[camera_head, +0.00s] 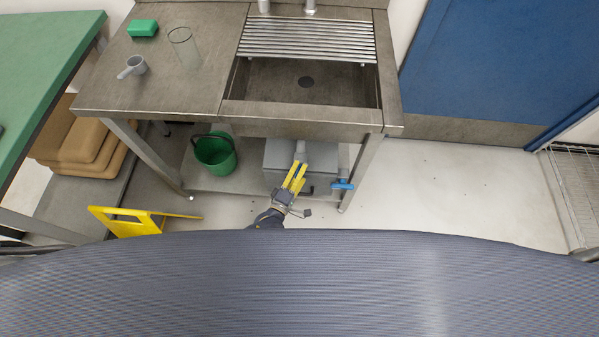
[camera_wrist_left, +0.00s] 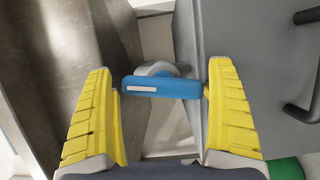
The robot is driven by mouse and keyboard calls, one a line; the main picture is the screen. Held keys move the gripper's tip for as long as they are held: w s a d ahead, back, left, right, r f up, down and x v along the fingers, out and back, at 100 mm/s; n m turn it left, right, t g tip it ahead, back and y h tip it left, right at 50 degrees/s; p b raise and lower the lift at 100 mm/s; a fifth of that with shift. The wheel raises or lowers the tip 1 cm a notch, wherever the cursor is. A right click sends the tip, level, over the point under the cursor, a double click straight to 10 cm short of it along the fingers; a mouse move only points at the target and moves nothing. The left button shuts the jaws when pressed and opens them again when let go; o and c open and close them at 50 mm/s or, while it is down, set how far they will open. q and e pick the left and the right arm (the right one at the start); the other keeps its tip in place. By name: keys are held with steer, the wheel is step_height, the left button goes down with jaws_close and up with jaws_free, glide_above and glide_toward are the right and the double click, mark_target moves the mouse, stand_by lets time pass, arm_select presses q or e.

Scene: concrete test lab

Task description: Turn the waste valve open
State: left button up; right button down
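The waste valve's blue lever handle (camera_head: 342,184) sits low at the right of the grey box under the sink. In the left wrist view the handle (camera_wrist_left: 165,88) lies crosswise between the yellow fingers, with a grey round fitting (camera_wrist_left: 157,69) behind it. My left gripper (camera_head: 297,174) is in front of the grey box, to the left of the handle in the head view. In the wrist view the left gripper (camera_wrist_left: 162,78) is open, fingers wide apart. The handle's ends come close to both fingers; I cannot tell whether they touch. My right gripper is not in view.
The grey box (camera_head: 275,158) stands on the shelf below the steel sink bench (camera_head: 160,95), near a bench leg (camera_head: 362,172). A green bucket (camera_head: 214,153) is left of it. Floor to the right (camera_head: 440,195) is clear.

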arm_select(q)
steer(key=shift+o, duration=0.2)
steer(key=shift+a+f, duration=0.1)
steer(key=shift+a, duration=0.1)
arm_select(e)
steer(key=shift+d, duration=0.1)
arm_select(q)
steer(key=shift+s+a, duration=0.1)
steer(key=shift+s, duration=0.15)
steer(key=v, duration=1.1)
steer(key=shift+s, duration=0.2)
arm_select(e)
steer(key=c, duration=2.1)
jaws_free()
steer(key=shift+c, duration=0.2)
